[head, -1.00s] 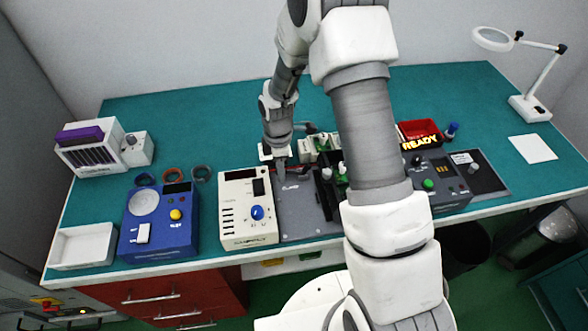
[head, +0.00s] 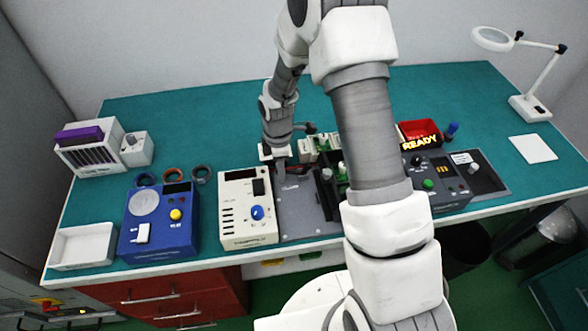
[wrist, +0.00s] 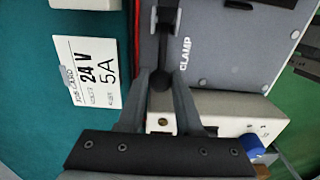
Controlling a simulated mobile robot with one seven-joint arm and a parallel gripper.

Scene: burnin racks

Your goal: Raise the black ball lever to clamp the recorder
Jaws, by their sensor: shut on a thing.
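The black ball lever (wrist: 160,79) shows in the wrist view, its ball between the fingers of my gripper (wrist: 161,84). My gripper is shut on it. The lever's arm runs to a dark pivot at the edge of a grey plate (wrist: 222,45) marked CLAMP. In the head view my gripper (head: 281,172) points down at the back left of this plate (head: 303,216), and the lever is too small to make out. I cannot tell for sure which thing is the recorder; my arm hides part of the fixture.
A cream box (head: 249,230) with a blue knob stands just left of the plate. A blue unit (head: 158,240) and a white tray (head: 82,247) are farther left. A job card (wrist: 87,72) marked 24 V 5A lies beside the plate. The bench behind is mostly clear.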

